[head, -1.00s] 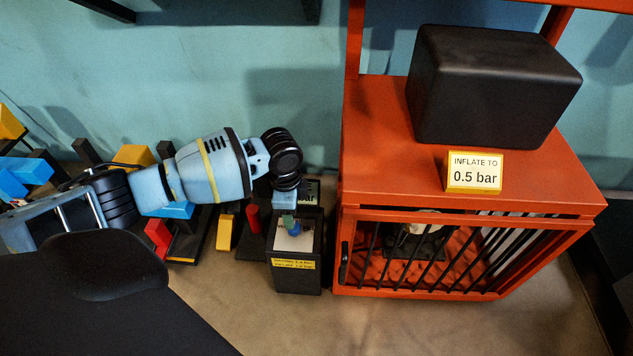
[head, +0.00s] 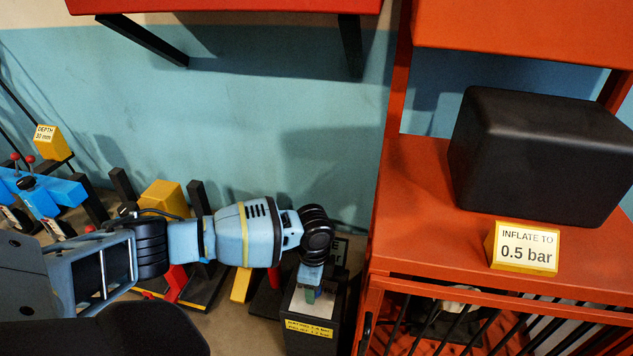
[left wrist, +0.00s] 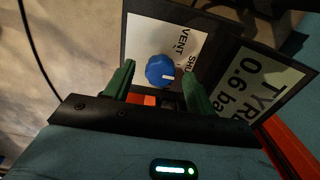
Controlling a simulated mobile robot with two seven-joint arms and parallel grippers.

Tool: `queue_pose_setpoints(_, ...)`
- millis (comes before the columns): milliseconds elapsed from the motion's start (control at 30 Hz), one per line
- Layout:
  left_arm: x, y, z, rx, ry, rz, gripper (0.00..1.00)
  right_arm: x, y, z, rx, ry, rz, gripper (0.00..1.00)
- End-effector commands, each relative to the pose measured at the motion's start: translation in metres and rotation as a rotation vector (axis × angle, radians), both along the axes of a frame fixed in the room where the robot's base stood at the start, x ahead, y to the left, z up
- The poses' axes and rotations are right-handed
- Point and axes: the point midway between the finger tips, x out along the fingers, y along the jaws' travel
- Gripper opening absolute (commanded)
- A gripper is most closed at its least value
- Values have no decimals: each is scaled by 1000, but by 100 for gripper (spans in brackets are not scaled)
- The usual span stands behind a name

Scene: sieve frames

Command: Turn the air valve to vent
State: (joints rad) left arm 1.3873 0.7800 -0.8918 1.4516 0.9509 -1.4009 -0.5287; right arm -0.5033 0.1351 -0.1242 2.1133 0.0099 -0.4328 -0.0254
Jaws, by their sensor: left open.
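The air valve is a round blue knob (left wrist: 160,70) on a white plate (left wrist: 140,35) marked VENT and SHUT. Its white mark points right in the left wrist view, nearer SHUT than VENT. In the head view the plate tops a dark box (head: 312,338), and my gripper hides the knob. My left gripper (left wrist: 159,68) is open above the plate, its green fingertips on either side of the knob; I cannot tell whether they touch it. It also shows over the box in the head view (head: 308,292). A gauge panel (left wrist: 262,85) beside the plate reads TYRE 0.6 ba, partly cut off.
An orange cage (head: 420,285) with dark bars stands right of the box. On its top are a black block (head: 540,155) and a sign (head: 523,247) reading INFLATE TO 0.5 bar. Blue, red and yellow fixtures (head: 160,197) stand behind my left arm. An orange shelf (head: 230,6) hangs above.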

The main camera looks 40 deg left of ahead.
Motion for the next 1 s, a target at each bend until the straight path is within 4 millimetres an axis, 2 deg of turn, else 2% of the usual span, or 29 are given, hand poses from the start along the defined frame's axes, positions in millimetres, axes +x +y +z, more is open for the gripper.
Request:
queue_pose_setpoints(100, 0, 0, -9, 0, 0, 0, 55, 4, 0, -4, 1, -7, -1, 36)
queue_pose_setpoints(333, 0, 0, -8, 0, -1, 0, 55, 6, 0, -2, 1, -12, -1, 36)
queue_pose_setpoints(700, 0, 0, -8, 0, -1, 0, 11, -4, 0, -2, 1, 8, -2, 36)
queue_pose_setpoints(1000, 0, 0, -7, -1, 0, 43, 11, -5, 0, 4, -1, 8, 0, 36)
